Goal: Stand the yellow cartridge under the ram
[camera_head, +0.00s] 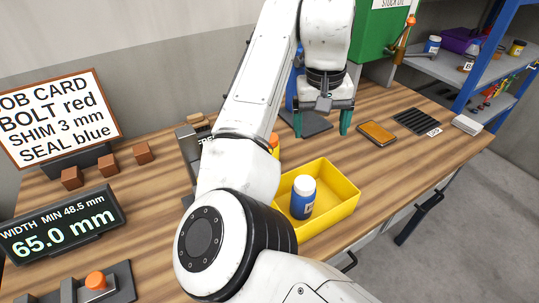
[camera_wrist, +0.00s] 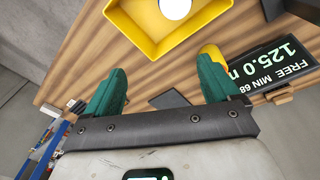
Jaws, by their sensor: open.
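My gripper (camera_head: 322,118) hangs over the back middle of the bench with its two green fingers apart and nothing between them. It also shows in the wrist view (camera_wrist: 162,90). A yellow rounded thing (camera_wrist: 211,53), which may be the yellow cartridge, is beyond the right finger and partly hidden by it. In the head view a small yellow-orange piece (camera_head: 275,141) shows beside my arm, mostly hidden. A blue upright with a dark base (camera_head: 312,124), perhaps the ram's press, stands behind my gripper and is largely covered. I cannot make out the ram itself.
A yellow tray (camera_head: 350,203) holds a blue bottle with a white cap (camera_head: 303,197). An orange-topped flat piece (camera_head: 377,133) and a black ribbed mat (camera_head: 417,121) lie to the right. A readout (camera_wrist: 285,65) stands close by in the wrist view. Bare bench lies right of the tray.

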